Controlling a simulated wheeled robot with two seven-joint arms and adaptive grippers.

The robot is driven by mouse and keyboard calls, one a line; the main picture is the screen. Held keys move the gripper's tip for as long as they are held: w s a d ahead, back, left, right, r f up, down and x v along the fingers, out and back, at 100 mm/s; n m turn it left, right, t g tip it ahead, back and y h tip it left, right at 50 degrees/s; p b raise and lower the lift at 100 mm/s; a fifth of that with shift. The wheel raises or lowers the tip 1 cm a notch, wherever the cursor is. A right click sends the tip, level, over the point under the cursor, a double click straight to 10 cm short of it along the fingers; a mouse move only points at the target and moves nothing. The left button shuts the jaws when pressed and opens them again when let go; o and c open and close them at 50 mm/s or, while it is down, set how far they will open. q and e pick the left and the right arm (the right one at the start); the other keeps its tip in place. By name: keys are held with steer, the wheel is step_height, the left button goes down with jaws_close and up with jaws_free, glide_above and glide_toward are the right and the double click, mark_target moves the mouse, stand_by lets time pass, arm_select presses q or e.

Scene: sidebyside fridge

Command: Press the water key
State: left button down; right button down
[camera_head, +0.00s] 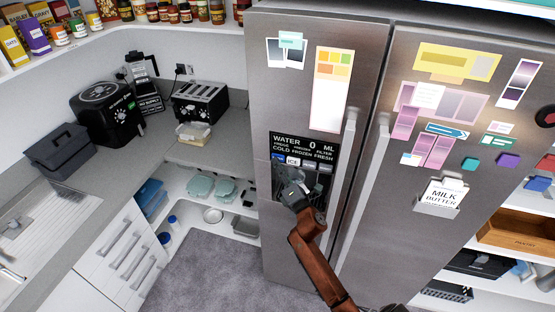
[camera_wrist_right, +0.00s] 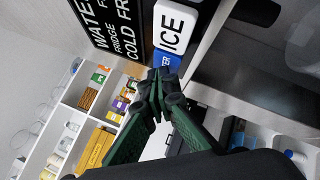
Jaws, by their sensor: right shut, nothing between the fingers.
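The water key is the blue key (camera_head: 278,157) at the left end of the key row on the fridge's dispenser panel (camera_head: 300,143). In the right wrist view the blue key (camera_wrist_right: 169,61) shows beside the white ICE key (camera_wrist_right: 174,28), its label partly hidden. My right gripper (camera_head: 283,171) is shut and empty, in front of the dispenser just below the key row. In the wrist view its green fingertips (camera_wrist_right: 156,78) overlap the lower edge of the blue key; I cannot tell whether they touch it. My left gripper is not in view.
The dispenser's dark recess lies behind my right gripper. Long vertical door handles (camera_head: 344,150) stand out to the right of the panel. A counter with a toaster (camera_head: 200,102) is at the left. The grey floor (camera_head: 210,270) in front is clear.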

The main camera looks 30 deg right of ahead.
steer(key=shift+s+a, duration=0.55)
steer(key=shift+a, duration=0.05)
steer(key=shift+s+a, duration=1.6)
steer(key=shift+a, duration=0.3)
